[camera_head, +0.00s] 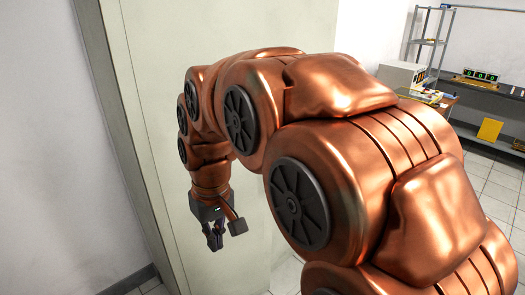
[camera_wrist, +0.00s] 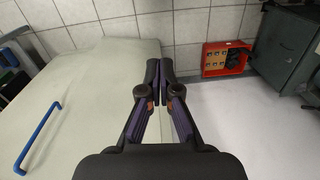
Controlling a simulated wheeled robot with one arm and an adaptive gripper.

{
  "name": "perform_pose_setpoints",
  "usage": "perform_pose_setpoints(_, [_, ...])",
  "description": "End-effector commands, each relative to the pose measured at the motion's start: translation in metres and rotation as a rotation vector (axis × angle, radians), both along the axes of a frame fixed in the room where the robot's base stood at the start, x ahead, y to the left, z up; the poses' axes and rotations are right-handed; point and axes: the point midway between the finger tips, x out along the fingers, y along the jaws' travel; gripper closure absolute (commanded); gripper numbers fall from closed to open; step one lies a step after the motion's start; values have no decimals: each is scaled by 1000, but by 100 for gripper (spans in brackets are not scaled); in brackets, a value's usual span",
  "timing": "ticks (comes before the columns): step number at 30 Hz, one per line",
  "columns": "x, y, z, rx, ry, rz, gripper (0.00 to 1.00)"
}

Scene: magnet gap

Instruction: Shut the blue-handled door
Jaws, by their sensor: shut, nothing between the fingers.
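The door is a pale panel (camera_head: 225,25) that stands behind my arm in the head view. In the wrist view its pale face (camera_wrist: 90,85) fills the left side, with the blue handle (camera_wrist: 38,137) at the far left. The handle does not show in the head view. My gripper (camera_head: 214,240) points down in front of the pale panel, its fingers together and empty. In the wrist view my gripper (camera_wrist: 159,68) overlaps the door's right-hand edge, well to the right of the handle. I cannot tell whether it touches the door.
In the wrist view a red box (camera_wrist: 208,70) with dark items sits by the tiled wall, beside a grey-green cabinet (camera_wrist: 288,45). Pale floor at the right is clear. In the head view a wire shelf (camera_head: 430,42) and a dark workbench (camera_head: 470,90) stand at the back right.

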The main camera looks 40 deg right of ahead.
Motion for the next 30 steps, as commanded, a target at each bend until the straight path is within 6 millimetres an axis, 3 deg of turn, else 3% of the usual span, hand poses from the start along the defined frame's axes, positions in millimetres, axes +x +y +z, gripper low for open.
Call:
perform_pose_setpoints(1, [20, -12, 2, 3, -20, -14, 100])
perform_pose_setpoints(6, [75, -59, 16, 6, -90, -47, 100])
perform_pose_setpoints(11, [119, -114, 26, 1, -155, -81, 100])
perform_pose_setpoints(15, [150, -170, 34, -17, -215, -112, 100])
perform_pose_setpoints(24, [183, -296, 41, -77, -324, -168, 100])
perform_pose_setpoints(30, [186, -349, 43, -110, -364, -186, 100])
